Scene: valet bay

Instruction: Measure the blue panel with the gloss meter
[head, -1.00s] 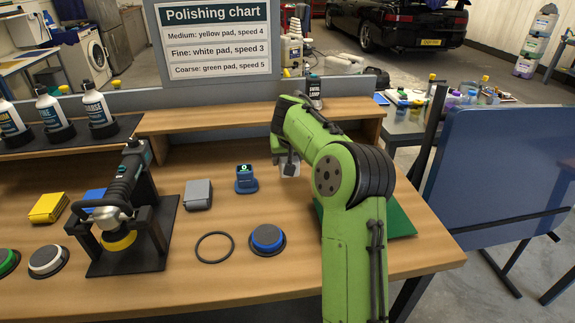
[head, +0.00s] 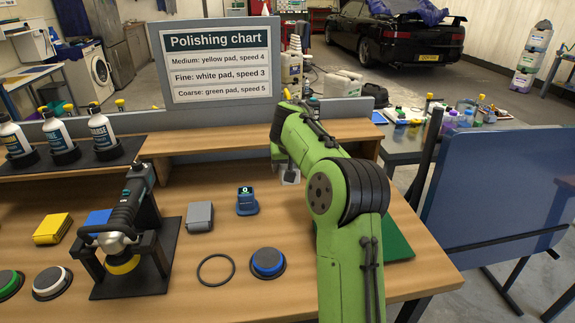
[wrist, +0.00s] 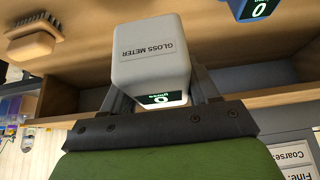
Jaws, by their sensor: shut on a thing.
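My gripper (wrist: 158,84) is shut on the gloss meter (wrist: 150,60), a pale grey block with a lit display reading 0, held between two dark fingers. In the head view the gloss meter (head: 290,178) shows as a small grey patch just below the wrist, near the back shelf; my arm hides most of the gripper. I cannot tell whether the meter touches the bench. The blue panel (head: 500,165) stands tilted on a dark stand at the right, beyond the bench's right edge and well apart from my gripper.
On the bench (head: 195,295) are a blue gauge (head: 247,202), a grey block (head: 200,217), a black ring (head: 215,270), a blue round pad (head: 267,263) and a polisher (head: 125,225) on its stand. A raised shelf (head: 220,140) runs behind. A side table (head: 405,135) with bottles stands behind the panel.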

